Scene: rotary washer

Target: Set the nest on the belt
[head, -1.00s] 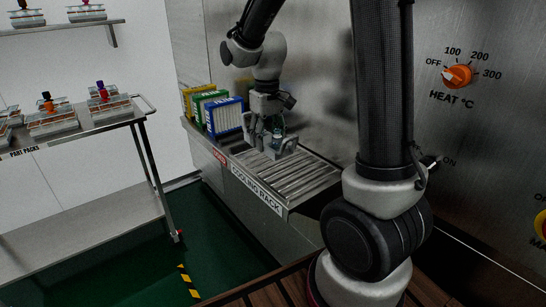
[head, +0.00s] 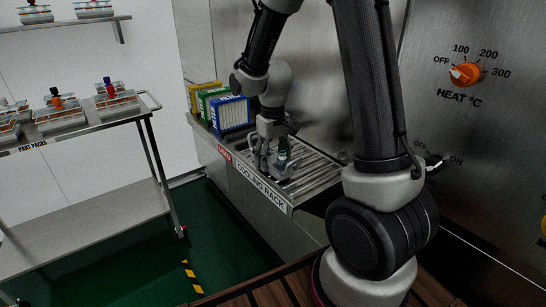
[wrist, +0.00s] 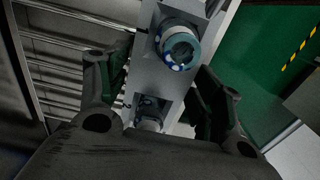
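The nest, a grey block-like holder (wrist: 143,82), lies between my fingers in the wrist view. It carries a teal and blue-white round part (wrist: 178,47), and a smaller round fitting shows in its lower opening. In the head view the nest (head: 283,173) is low at the front side of the cooling rack (head: 307,192), partly hidden by my gripper (head: 272,152). My gripper (wrist: 163,82) straddles the nest with a finger on each side. I cannot tell whether the fingers press on it, or whether it touches the rack. No belt can be made out.
A trolley (head: 100,122) with several part packs is at left, above green floor. A metal wall with an orange heat knob (head: 465,73) is at right. Rollers nearer me are clear.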

